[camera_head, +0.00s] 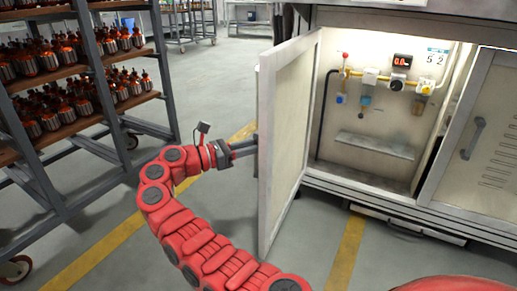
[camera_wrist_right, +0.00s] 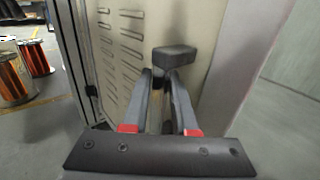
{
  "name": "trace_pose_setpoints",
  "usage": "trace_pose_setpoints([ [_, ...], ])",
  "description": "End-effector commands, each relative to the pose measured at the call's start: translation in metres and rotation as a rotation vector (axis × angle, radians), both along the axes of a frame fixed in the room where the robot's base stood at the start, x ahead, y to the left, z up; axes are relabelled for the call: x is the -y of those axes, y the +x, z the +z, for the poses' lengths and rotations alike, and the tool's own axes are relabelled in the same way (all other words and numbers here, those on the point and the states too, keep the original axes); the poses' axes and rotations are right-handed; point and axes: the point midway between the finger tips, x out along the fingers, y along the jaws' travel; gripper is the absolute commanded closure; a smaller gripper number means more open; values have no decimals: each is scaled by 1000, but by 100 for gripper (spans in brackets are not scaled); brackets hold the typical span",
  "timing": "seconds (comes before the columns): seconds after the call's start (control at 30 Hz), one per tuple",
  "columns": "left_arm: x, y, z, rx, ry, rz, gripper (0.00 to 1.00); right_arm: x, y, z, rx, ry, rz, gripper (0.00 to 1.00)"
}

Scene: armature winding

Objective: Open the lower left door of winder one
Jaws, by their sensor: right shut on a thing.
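The lower left door (camera_head: 288,135) of the winder stands swung wide open, pointing out from the cabinet, with its pale inner face toward the head camera. My right gripper (camera_head: 245,148) reaches the door's outer side from the left, and its fingertips are hidden behind the door edge. In the right wrist view, the right gripper's fingers (camera_wrist_right: 162,95) are closed on the dark door handle (camera_wrist_right: 176,58), in front of the slotted outer face of the door (camera_wrist_right: 122,40). My left gripper is not in view.
The opened compartment (camera_head: 370,135) shows valves, gauges and a small shelf. A second door (camera_head: 480,130) on the right is shut. A rack (camera_head: 95,55) with copper-wound parts stands at the left. Grey floor (camera_head: 225,225) with yellow lines is clear around the door.

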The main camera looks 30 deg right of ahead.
Motion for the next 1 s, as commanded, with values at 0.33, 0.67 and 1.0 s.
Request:
trace_pose_setpoints([
  [0.33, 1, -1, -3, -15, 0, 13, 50, 2, -5, -1, -1, 9, -42, 100],
  [0.67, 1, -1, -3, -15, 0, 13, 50, 1, -5, -2, 1, 11, -42, 66],
  [1.0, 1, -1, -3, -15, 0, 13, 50, 0, -5, -3, 0, 11, -42, 45],
])
